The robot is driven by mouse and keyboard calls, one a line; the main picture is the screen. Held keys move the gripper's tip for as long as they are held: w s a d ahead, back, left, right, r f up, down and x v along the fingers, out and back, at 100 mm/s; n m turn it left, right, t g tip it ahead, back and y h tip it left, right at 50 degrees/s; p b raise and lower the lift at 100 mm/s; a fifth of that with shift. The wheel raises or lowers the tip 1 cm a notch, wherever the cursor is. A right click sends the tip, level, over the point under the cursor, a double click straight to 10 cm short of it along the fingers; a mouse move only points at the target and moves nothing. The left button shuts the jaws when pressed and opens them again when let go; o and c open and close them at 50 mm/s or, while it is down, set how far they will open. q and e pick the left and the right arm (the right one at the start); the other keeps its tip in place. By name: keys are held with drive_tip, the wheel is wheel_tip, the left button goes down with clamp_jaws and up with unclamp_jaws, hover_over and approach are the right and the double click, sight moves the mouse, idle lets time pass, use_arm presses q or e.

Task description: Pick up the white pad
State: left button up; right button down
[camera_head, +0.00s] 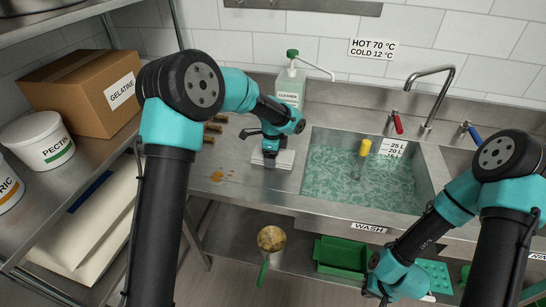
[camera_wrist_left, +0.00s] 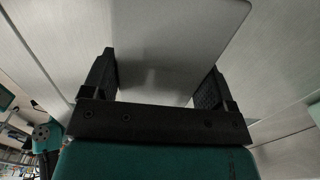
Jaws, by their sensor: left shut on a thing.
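The white pad (camera_head: 286,160) is at the steel counter left of the sink, partly hidden by my left gripper. My left gripper (camera_head: 270,158) points down at it, with its fingers shut on the pad. In the left wrist view the pad (camera_wrist_left: 175,45) is a broad pale slab filling the space between the two black fingers (camera_wrist_left: 158,85). I cannot tell whether the pad touches the counter. My right gripper (camera_head: 376,289) is low at the front right, away from the pad; its fingers are too small and dark to read.
A cleaner bottle (camera_head: 290,87) stands behind the pad. The sink (camera_head: 424,180) holds greenish water and a yellow floating thing (camera_head: 365,147). A green bin (camera_head: 342,254) is below.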

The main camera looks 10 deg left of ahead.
use_arm(q)
drive_tip(key=shift+r, duration=0.1)
drive_tip(key=shift+s+r, duration=0.1)
drive_tip(key=shift+r, duration=1.65)
drive_tip(key=s+d, duration=0.1)
drive_tip(key=s, duration=0.4)
drive_tip(key=s+d+r, duration=0.1)
drive_tip(key=s, duration=0.4)
drive_tip(key=s+d, duration=0.1)
drive_tip(key=s, duration=0.4)
drive_tip(key=shift+s+d+r, duration=0.15)
drive_tip(key=shift+s+d, duration=0.05)
drive_tip(key=shift+d, duration=0.1)
drive_tip(key=o, duration=0.3)
drive_tip(key=shift+c, duration=1.1)
drive_tip(key=shift+w, duration=0.1)
